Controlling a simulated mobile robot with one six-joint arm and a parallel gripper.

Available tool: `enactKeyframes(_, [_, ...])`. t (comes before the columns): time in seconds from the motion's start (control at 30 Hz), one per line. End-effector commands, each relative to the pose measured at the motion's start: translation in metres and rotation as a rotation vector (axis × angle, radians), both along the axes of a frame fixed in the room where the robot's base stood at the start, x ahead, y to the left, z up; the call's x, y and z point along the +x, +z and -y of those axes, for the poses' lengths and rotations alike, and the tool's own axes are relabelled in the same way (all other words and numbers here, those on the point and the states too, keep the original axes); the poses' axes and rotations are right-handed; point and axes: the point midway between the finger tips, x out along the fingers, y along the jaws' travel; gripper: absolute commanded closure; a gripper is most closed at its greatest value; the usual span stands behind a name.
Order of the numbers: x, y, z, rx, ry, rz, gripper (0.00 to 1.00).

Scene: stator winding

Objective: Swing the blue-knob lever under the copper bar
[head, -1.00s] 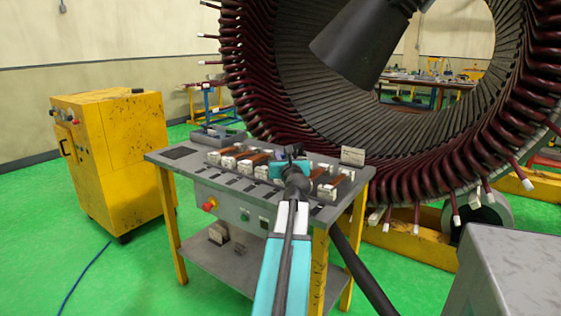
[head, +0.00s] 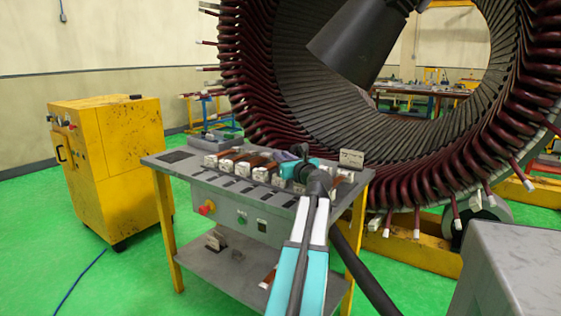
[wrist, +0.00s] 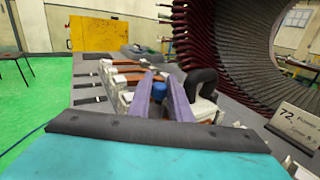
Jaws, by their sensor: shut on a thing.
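My gripper (wrist: 160,84) reaches over the grey bench, its two purple fingers close together around a blue knob (wrist: 158,88) and shut on it. The knob's lever arm is hidden by the fingers and the teal gripper body. Copper bars (wrist: 130,79) lie across white blocks just beyond and left of the fingertips in the wrist view. I cannot tell whether the lever is under one. In the head view, my gripper (head: 298,151) is over the bench's right half, and copper bars (head: 258,159) lie in a row to its left.
The grey bench (head: 185,170) has yellow legs and a front panel with buttons. A small sign (head: 351,157) stands at its back right. The large stator (head: 290,100) rises close behind. A yellow cabinet (head: 130,145) stands to the left.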

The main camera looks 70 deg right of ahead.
Motion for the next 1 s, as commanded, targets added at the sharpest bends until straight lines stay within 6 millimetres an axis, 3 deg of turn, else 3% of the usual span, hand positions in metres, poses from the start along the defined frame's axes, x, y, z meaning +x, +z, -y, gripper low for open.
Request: enactKeyframes(1.0, [-0.015, 0.002, 0.013, -0.003, 0.506, 0.003, 1.00])
